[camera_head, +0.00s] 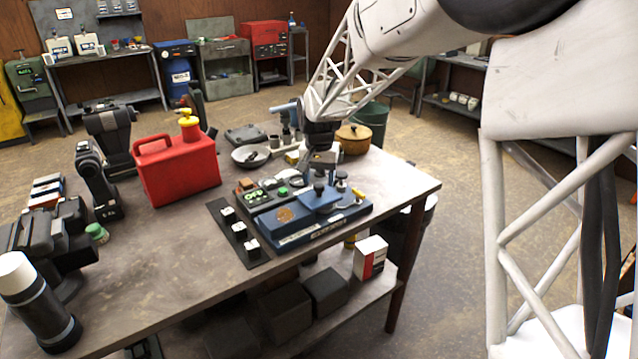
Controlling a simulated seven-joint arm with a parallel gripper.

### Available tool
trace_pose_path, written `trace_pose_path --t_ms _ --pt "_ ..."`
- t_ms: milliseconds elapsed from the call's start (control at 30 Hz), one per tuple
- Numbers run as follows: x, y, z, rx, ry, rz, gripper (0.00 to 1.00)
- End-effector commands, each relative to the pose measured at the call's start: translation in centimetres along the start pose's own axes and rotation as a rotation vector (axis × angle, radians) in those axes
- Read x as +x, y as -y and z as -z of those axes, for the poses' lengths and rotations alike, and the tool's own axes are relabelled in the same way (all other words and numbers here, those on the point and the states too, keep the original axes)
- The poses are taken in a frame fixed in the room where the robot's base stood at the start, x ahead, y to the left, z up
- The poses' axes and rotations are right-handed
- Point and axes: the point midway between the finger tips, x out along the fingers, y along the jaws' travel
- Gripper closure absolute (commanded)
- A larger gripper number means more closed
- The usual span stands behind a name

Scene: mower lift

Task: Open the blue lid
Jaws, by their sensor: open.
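A blue device (290,237) sits near the front right edge of the workbench. A flat blue lid (318,199) lies on its top right part, with a small dark knob standing on it. The lid looks level and down. My gripper (321,172) points down just above and behind the lid's knob. It is open, and I see nothing between its fingers. The small view does not show whether a finger touches the knob. The lid's far edge is partly hidden by the gripper.
A dark block with white switches (240,236) lies left of the device. A red fuel can (177,170) stands further left. A bowl (250,156) and an orange-brown pot (353,139) stand behind.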

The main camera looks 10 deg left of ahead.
Motion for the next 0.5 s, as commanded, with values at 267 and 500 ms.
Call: trace_pose_path --t_ms 267,500 --pt "1.7 0.0 0.0 0.0 0.0 0.0 0.42" --pt "1.8 0.0 0.0 0.0 0.0 0.0 0.42"
